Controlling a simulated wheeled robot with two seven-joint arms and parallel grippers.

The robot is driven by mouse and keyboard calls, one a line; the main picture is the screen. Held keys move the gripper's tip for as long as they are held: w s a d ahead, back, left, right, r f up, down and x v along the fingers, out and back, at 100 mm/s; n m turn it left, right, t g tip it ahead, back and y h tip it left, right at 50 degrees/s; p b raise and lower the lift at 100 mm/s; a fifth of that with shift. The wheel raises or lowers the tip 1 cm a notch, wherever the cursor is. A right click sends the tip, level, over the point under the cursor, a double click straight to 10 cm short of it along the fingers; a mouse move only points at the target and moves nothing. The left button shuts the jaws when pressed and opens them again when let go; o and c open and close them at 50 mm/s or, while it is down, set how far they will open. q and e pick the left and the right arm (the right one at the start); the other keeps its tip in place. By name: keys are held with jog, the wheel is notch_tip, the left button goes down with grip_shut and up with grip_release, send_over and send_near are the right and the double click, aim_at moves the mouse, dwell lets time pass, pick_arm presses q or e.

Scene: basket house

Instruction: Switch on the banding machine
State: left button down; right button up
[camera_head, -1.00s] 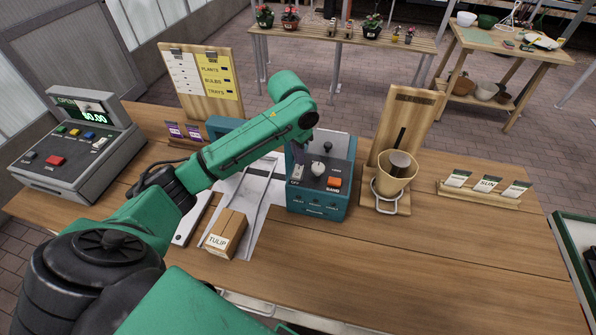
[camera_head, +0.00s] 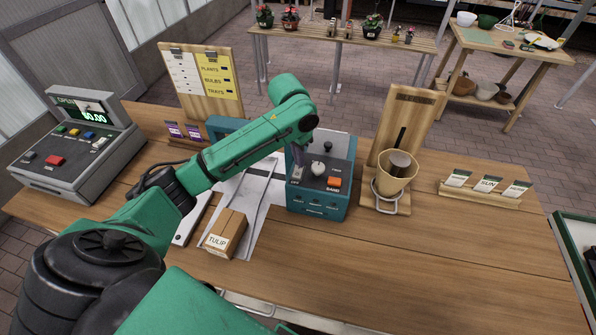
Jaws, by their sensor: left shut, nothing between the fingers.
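The banding machine (camera_head: 318,202) is a teal box with a dark sloped top, standing mid-table. Its top carries a pale rocker switch (camera_head: 297,174) at the left with "OFF" lettering below it, a white round knob (camera_head: 318,168), an orange button (camera_head: 334,183) marked "BAND" and a black knob (camera_head: 328,147). My left arm comes in from the left and bends down at the machine. My left gripper (camera_head: 300,160) is shut and empty, pointing down just above the rocker switch. It is small and partly hidden by my wrist; I cannot tell whether it touches the switch.
A "TULIP" box (camera_head: 224,234) lies on the pale chute left of the machine. A cash register (camera_head: 75,150) stands far left. A wooden stand with a beige cup (camera_head: 396,180) is close on the right, then a seed packet rack (camera_head: 485,193). The table front is clear.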

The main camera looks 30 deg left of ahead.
pick_arm(q)
jog(key=shift+f, duration=0.55)
jog(key=shift+r+p, duration=0.55)
jog(key=shift+r, duration=3.05)
